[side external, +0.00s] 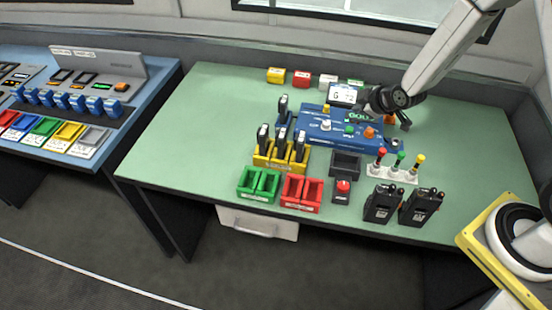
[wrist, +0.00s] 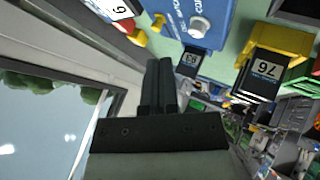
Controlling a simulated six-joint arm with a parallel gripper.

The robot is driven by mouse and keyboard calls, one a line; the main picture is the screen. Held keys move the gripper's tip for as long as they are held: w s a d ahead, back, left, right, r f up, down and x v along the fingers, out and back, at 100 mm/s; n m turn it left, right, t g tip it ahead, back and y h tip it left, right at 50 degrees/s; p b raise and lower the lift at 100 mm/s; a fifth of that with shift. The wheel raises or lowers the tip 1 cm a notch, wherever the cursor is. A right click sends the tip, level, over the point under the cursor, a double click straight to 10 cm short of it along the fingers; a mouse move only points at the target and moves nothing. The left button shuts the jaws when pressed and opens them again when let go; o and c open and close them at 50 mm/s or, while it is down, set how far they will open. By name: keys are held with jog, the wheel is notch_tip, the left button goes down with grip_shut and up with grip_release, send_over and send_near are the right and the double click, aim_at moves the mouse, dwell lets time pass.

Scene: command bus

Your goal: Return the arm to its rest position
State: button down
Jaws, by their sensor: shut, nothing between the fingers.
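My arm reaches in from the upper right in the side external view. My gripper (side external: 366,101) is above the back right part of the blue console (side external: 312,128), near its small white display (side external: 343,95), and points toward the left. In the wrist view my gripper (wrist: 159,62) shows two dark fingers pressed together with nothing between them. The blue console (wrist: 208,12) with a white knob is beyond the fingertips at the top of that view. The fingers appear clear of the console, though the exact gap cannot be told.
On the green table (side external: 190,130) stand a yellow holder (side external: 262,160) with dark handsets, green bins (side external: 258,184), red bins (side external: 301,194), a rack of coloured plungers (side external: 397,173) and two radios (side external: 383,203). Small coloured blocks line the back edge. The table's left part is clear.

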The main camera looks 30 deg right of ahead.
jog(key=s+a+r+m+g, duration=0.2)
jog(key=s+r+m+g, duration=0.1)
jog(key=s, duration=0.5)
jog(key=s+a+r+m+g, duration=0.3)
jog(key=s+r+m, duration=0.1)
jog(key=s, duration=0.5)
jog(key=shift+s+a+r+m+y, duration=0.2)
jog(key=shift+r+m+y, duration=0.15)
jog(key=shift+r, duration=0.25)
